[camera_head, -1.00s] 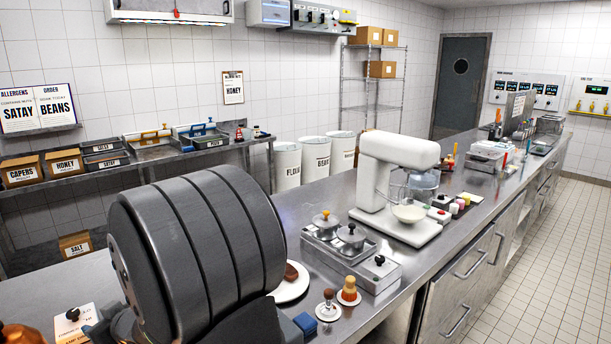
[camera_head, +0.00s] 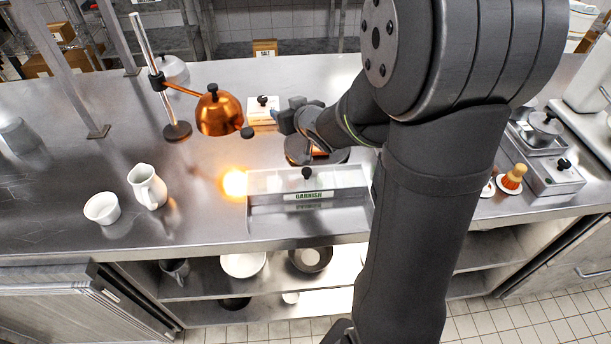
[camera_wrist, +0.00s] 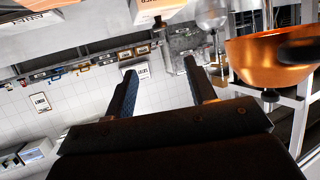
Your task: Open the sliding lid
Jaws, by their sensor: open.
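A long grey box (camera_head: 260,186) labelled GARNISH sits near the front edge of the steel counter in the head view. A small black knob (camera_head: 307,172) stands on its top, above the label; I cannot make out clearly where the lid ends and the box begins. My gripper (camera_head: 284,116) is above the counter, behind the box and apart from it, near the copper lamp. My arm hides the area at the box's right end. In the wrist view my gripper (camera_wrist: 160,82) has its two fingers spread with nothing between them; the box is not seen there.
A copper heat lamp (camera_head: 219,115) on a stand is close left of my gripper; its shade also shows in the wrist view (camera_wrist: 262,58). A small white box (camera_head: 262,108) stands behind.

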